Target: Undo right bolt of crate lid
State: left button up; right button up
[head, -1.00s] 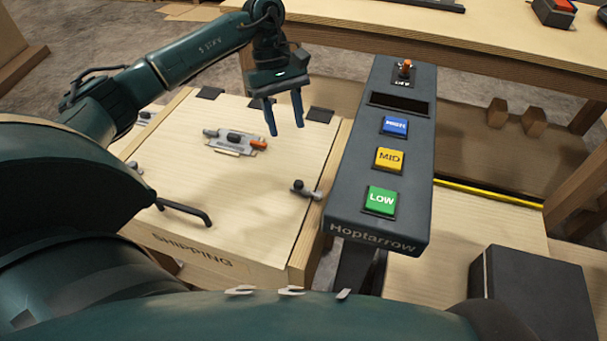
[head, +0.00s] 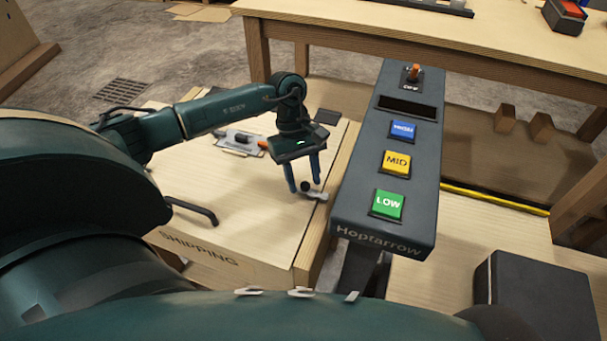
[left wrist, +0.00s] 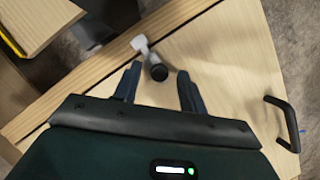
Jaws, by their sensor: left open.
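The right bolt (head: 317,196) sits on the right edge of the crate lid (head: 255,222), with a dark round knob and a light metal bar. It also shows in the left wrist view (left wrist: 157,69), where the knob lies between and just beyond my fingertips. My left gripper (head: 305,186) is open, pointing down over the bolt, one finger on each side of the knob. I cannot tell whether a finger touches it. The gripper also shows in the left wrist view (left wrist: 158,82). My right gripper is not in view.
The dark console (head: 380,225) with coloured buttons stands close on the right of the crate. A black handle (head: 192,209) rises from the lid's front.

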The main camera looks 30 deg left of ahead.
pick_arm(q)
jog(key=shift+c, duration=0.4)
grip_shut()
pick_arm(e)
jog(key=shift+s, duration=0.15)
pick_arm(q)
jog(key=shift+a, duration=0.25)
jog(key=shift+s+a+b, duration=0.2)
jog(key=shift+a+b, duration=0.25)
jog(key=shift+a, duration=0.2)
jog(key=shift+s+a+b, duration=0.15)
jog(key=shift+a+b, duration=0.25)
jog(key=shift+a, duration=0.2)
jog(key=shift+o, duration=0.4)
grip_release()
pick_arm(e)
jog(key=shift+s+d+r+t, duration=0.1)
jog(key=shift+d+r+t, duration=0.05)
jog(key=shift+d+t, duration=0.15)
pick_arm(q)
jog(key=shift+r, duration=0.1)
